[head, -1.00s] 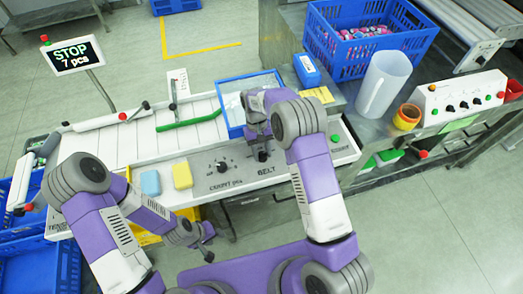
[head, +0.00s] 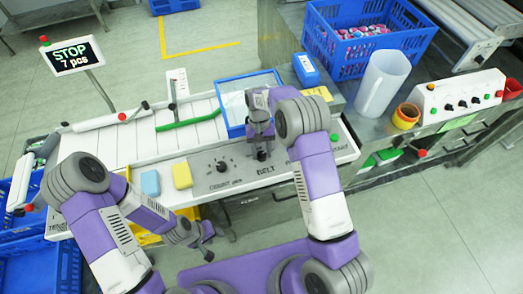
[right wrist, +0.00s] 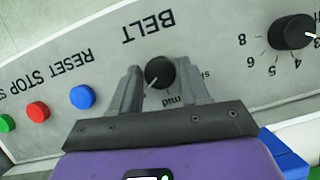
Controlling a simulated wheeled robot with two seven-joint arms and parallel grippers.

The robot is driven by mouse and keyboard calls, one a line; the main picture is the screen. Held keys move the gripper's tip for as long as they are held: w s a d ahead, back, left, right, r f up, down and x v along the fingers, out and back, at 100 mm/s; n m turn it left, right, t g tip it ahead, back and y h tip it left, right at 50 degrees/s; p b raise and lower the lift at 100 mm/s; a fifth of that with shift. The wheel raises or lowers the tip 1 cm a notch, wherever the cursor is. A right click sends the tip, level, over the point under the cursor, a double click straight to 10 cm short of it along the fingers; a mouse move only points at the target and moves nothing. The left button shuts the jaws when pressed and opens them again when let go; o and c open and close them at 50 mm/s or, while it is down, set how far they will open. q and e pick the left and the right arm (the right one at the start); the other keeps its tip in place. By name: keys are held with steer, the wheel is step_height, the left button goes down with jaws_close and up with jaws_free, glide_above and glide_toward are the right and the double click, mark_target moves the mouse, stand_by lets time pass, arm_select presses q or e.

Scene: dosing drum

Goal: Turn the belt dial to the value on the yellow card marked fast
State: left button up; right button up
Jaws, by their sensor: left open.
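The belt dial (right wrist: 159,72) is a black round knob on the grey panel, above the word "mid" and near the upside-down BELT label in the right wrist view. In the head view the dial (head: 262,155) shows partly under my right gripper (head: 260,143). My right gripper (right wrist: 158,75) has one finger on each side of the knob, with what look like narrow gaps. Contact is hard to judge. A yellow card (head: 321,93) lies behind my right arm, partly hidden, its writing unreadable. My left gripper (head: 206,243) is open and empty in front of the panel.
A second black dial (right wrist: 291,32) with numbers sits beside the belt dial. Blue, red and green buttons (right wrist: 82,97) are on the other side. A blue tray (head: 233,118) stands behind my right gripper. Yellow and blue blocks (head: 182,175) lie left.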

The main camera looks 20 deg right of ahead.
mark_target(261, 153)
steer(key=shift+o, duration=1.2)
step_height(261, 153, up, 10)
steer(key=p, duration=0.1)
